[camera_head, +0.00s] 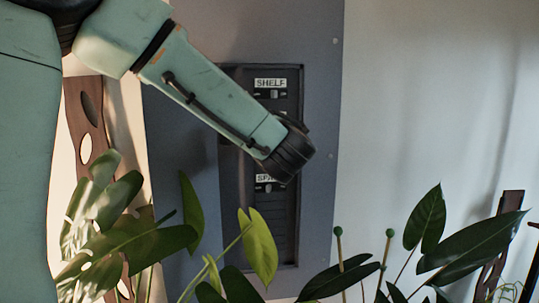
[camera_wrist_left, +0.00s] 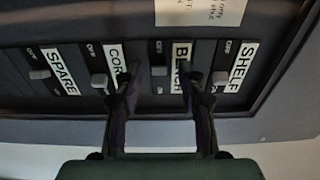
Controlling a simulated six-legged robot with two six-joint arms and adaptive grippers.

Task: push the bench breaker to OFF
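The bench breaker (camera_wrist_left: 158,71) is a small grey toggle with a white BENCH label (camera_wrist_left: 182,54) beside it, in the left wrist view. OFF is printed above the toggle and ON below it there; I cannot tell for sure which way it is set. My left gripper (camera_wrist_left: 157,76) is open and empty, its two dark fingers either side of the toggle. The right-hand finger covers part of the label. I cannot tell whether either finger touches the panel. In the head view my left wrist hides the bench breaker and the fingers. My right gripper is not in view.
The breaker panel (camera_head: 231,210) is upright on a grey board. The shelf breaker (camera_wrist_left: 221,77), the COR-labelled breaker (camera_wrist_left: 99,80) and the spare breaker (camera_wrist_left: 40,74) flank the bench one. A paper note (camera_wrist_left: 199,12) is nearby. Leafy plants (camera_head: 262,247) stand in front, below my arm.

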